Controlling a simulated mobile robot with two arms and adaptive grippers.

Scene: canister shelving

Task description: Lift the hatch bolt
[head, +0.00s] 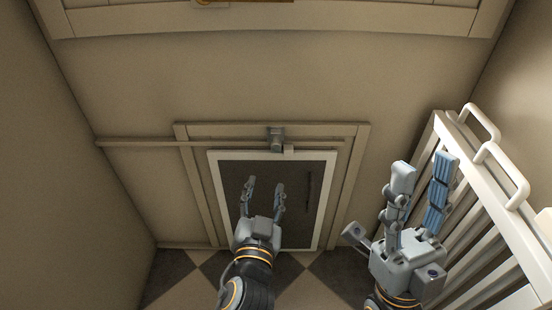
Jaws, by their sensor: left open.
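The hatch (308,228) is a dark panel in a white frame, low in the wall ahead. A small grey fitting, which looks like the bolt (276,138), sits at the top middle of the hatch frame. My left gripper (265,184) is open and empty in front of the dark panel, lower in the picture than the bolt and apart from it. My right gripper (424,168) is open and empty at the right, in front of the rack.
A white slatted rack (477,173) with raised handles (503,172) stands along the right side. A thin rail (140,143) runs along the wall at the left. The checkered floor (170,268) shows at the bottom left.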

